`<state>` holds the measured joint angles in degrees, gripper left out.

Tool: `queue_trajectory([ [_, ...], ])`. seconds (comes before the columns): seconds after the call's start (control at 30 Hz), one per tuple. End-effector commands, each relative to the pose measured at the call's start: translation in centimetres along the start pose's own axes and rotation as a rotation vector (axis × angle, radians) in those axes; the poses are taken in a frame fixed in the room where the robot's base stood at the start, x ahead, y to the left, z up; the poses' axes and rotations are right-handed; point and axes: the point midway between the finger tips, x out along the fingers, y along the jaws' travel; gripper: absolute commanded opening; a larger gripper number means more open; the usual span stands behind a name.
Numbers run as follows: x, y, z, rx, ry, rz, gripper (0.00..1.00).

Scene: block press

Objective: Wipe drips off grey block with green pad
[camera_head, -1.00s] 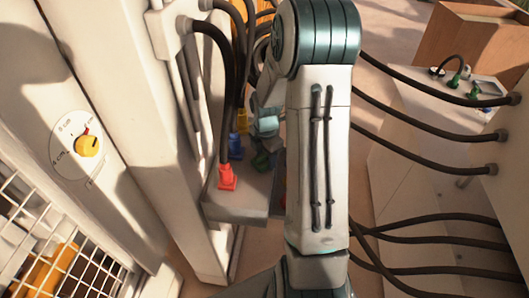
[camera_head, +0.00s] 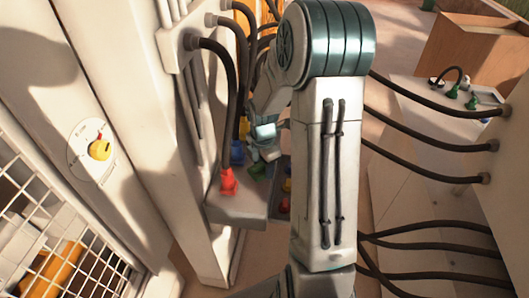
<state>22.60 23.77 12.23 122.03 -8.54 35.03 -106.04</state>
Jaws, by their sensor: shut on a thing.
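The grey block (camera_head: 232,209) juts out from the pale column, left of my arm. A red plug (camera_head: 228,182), a blue plug (camera_head: 237,153) and a yellow plug (camera_head: 243,128) stand in a row on its top. My gripper (camera_head: 262,155) is small and partly hidden behind my arm, over the block's right part. It is shut on the green pad (camera_head: 257,171), which is low at the block's top, right of the red and blue plugs. I cannot tell whether the pad touches the block. No drips can be made out.
Dark hoses (camera_head: 229,90) run down to the plugs, close to my gripper. More hoses (camera_head: 420,168) cross on the right to a white cabinet. A dial with a yellow knob (camera_head: 100,149) and a wire mesh guard (camera_head: 75,225) are at the left.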

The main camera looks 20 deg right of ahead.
Motion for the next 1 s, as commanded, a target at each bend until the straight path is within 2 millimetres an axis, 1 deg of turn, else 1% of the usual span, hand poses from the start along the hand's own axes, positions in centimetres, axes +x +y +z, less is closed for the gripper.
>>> queue_trajectory([
  [0.03, -0.9, 0.1, -0.1, -0.001, 0.0, 0.001, 0.16],
  [0.23, -2.7, 0.1, -0.2, -0.007, -0.001, 0.001, 0.16],
  [0.37, -3.5, 0.2, -0.4, -0.009, -0.001, 0.001, 0.16],
  [1.0, -3.5, 0.2, -0.5, -0.005, -0.001, 0.001, 0.16],
])
